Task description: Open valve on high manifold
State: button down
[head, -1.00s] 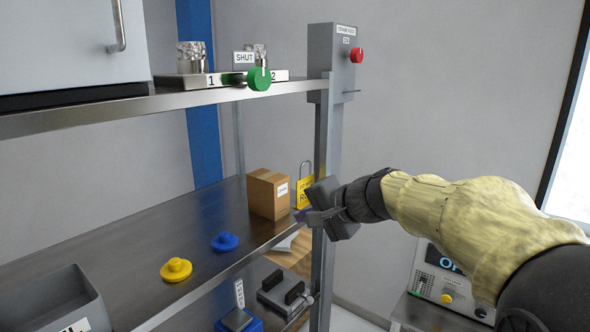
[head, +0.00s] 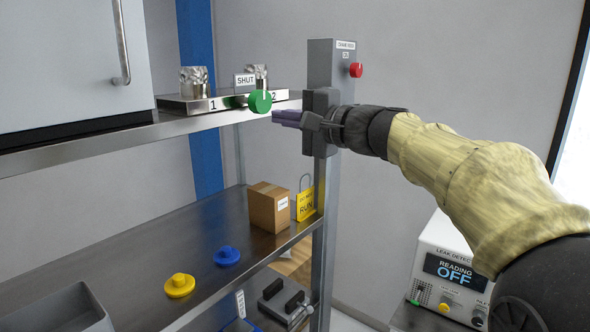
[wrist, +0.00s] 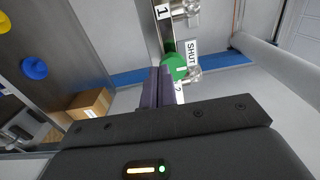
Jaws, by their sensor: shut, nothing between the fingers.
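The manifold (head: 190,104) is a metal bar with plates 1 and 2 on the upper shelf's front. A green round valve knob (head: 260,101) sticks out from it, with a "SHUT" sign (head: 245,80) just behind. In the wrist view the green knob (wrist: 177,66) and the "SHUT" sign (wrist: 192,52) lie just beyond my fingertips. My gripper (head: 276,117) is shut and empty, with its purple fingers pointing left, just right of the knob and slightly below it. The fingers cover part of the knob in the wrist view, and I cannot tell whether they touch it.
A grey box with a red knob (head: 356,70) stands on the shelf post right behind my gripper. A leak detector (head: 452,270) stands at lower right.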

aim_at(258, 96)
jog(key=p+x, duration=0.2)
jog(key=x, duration=0.4)
jog(key=shift+w+a, duration=0.3)
jog(key=shift+w+d+r+p, duration=0.1)
jog(key=shift+d+r+p, duration=0.05)
jog(key=shift+p, duration=0.15)
dwell(0.5)
jog(key=shift+r+b, duration=0.6)
jog(key=shift+r, duration=0.9)
dwell(0.5)
jog(key=shift+r+b, duration=0.15)
jog(key=shift+b, duration=0.15)
dwell(0.3)
